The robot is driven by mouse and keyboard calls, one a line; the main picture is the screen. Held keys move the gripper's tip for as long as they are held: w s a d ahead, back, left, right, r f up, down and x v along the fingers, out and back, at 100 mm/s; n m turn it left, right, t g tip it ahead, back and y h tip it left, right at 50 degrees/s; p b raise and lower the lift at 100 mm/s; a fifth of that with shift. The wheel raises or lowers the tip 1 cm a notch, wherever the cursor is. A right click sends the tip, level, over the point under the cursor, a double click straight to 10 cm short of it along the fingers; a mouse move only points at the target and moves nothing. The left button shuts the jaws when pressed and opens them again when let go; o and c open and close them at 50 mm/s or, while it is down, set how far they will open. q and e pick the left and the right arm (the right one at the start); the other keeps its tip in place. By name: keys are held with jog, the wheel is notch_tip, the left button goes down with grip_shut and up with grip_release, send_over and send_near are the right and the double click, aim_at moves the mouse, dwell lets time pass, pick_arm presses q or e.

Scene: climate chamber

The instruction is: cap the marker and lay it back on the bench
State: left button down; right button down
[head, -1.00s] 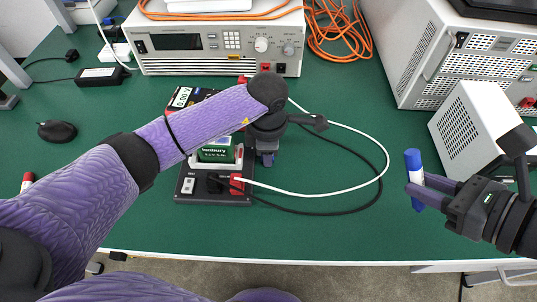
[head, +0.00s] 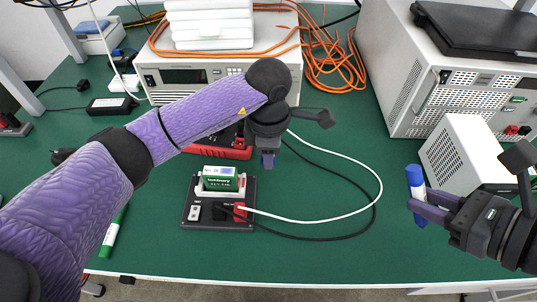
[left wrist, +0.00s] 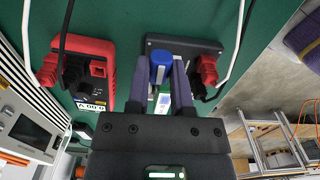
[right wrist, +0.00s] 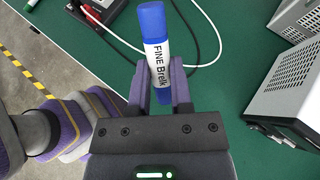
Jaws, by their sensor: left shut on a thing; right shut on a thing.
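My right gripper (right wrist: 160,92) is shut on the marker (right wrist: 158,62), which has a white body lettered "FINE Brelk" and a blue upper end. In the head view my right gripper (head: 425,203) holds the marker (head: 415,178) upright above the bench's right side; its lower end also looks blue. In the left wrist view my left gripper (left wrist: 161,72) is shut on a small blue piece, the cap (left wrist: 160,66). In the head view my left gripper (head: 268,160) hangs over the bench (head: 330,255), apart from the marker; the cap is not clear there.
A black test base (head: 190,222) holding a green battery (head: 219,180) stands below the left gripper, with white and black leads looping right. A red meter (head: 235,150) lies behind. A green marker (head: 113,232) lies at left. A white vented box (head: 465,150) stands right.

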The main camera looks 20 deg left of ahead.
aim_at(422, 182)
dwell(0.3)
